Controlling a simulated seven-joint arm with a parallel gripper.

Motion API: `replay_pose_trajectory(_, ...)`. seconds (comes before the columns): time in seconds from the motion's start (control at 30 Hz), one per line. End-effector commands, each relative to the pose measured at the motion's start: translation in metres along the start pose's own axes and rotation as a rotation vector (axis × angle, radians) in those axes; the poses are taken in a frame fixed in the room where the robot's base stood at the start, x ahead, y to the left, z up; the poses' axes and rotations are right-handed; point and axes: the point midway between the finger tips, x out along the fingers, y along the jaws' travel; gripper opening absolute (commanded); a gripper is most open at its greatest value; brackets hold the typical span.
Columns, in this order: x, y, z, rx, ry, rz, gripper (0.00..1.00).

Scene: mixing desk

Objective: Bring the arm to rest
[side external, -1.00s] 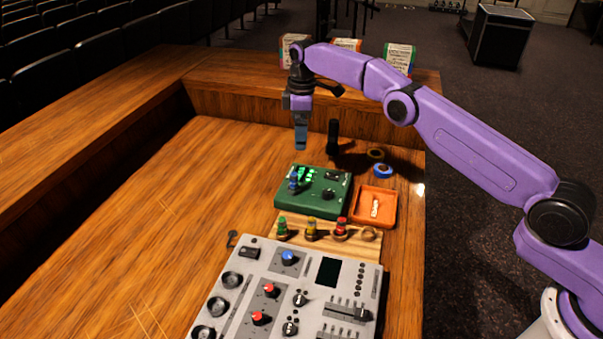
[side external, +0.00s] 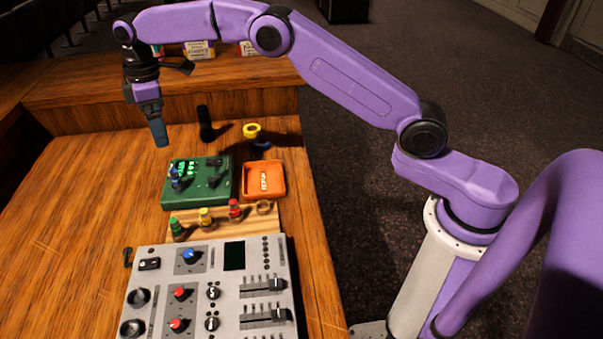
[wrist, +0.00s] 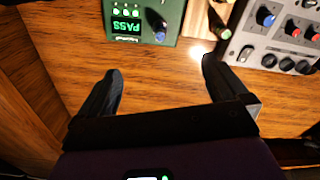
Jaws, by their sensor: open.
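My gripper (side external: 159,138) hangs pointing down above the wooden desk, just left of and behind the green box. In the wrist view its two fingers (wrist: 159,68) are apart, with only bare wood between them. The gripper is open and empty. The green box (side external: 197,182) carries a blue-capped part, a dark part and lit green marks. It also shows at the top of the wrist view (wrist: 146,33), where its lit display reads PASS upside down. My gripper appears clear of the box and the desk.
A grey mixer (side external: 207,263) stands in front, behind it a wooden strip (side external: 268,221) with green, yellow and red plugs. An orange tray (side external: 277,190) is right of the box. A black upright cylinder (side external: 205,124) and yellow ring (side external: 251,130) stand behind. The desk's left is clear.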

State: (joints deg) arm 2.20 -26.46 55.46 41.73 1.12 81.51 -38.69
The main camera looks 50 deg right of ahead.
Motion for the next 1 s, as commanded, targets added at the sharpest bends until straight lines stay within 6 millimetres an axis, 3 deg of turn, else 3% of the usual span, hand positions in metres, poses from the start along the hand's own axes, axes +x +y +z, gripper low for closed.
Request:
replay_pose_trajectory(0.27,-0.039,-0.083,0.026,0.000,0.002,0.002,1.00)
replay_pose_trajectory(0.47,-0.055,-0.145,0.067,0.001,0.001,0.001,1.00)
replay_pose_trajectory(0.77,-0.063,-0.231,0.158,0.000,0.003,0.002,1.00)
replay_pose_trajectory(1.0,-0.051,-0.287,0.251,-0.001,0.003,0.001,1.00)
